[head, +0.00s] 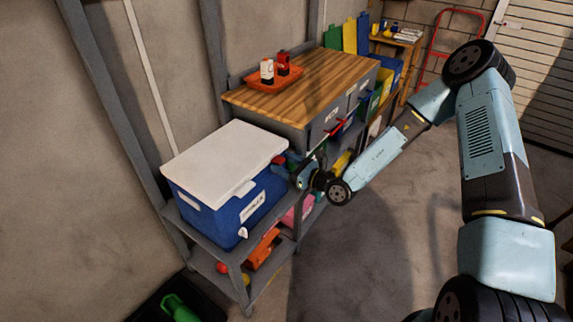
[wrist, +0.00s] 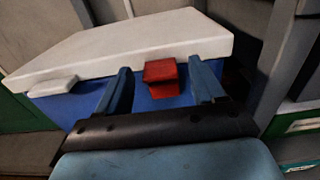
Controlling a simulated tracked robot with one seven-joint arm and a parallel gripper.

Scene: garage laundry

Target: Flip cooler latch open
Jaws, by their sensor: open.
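The cooler has a blue body (head: 215,213) and a white lid (head: 225,150), and the lid lies closed on top. It stands on a grey shelf unit. In the wrist view a red latch (wrist: 160,78) sits at the lid's front edge, over the blue side. My gripper (wrist: 160,67) is open, with one blue finger on each side of the latch. Whether the fingers touch it I cannot tell. In the head view my gripper (head: 284,167) is at the cooler's right end and partly hides the latch there.
A workbench with a wooden top (head: 310,83) stands right behind the cooler, with an orange tray (head: 274,80) holding two small containers. Bins sit on the shelf below the cooler. A black bin (head: 165,303) with a green object is on the floor. The floor (head: 350,250) to the right is clear.

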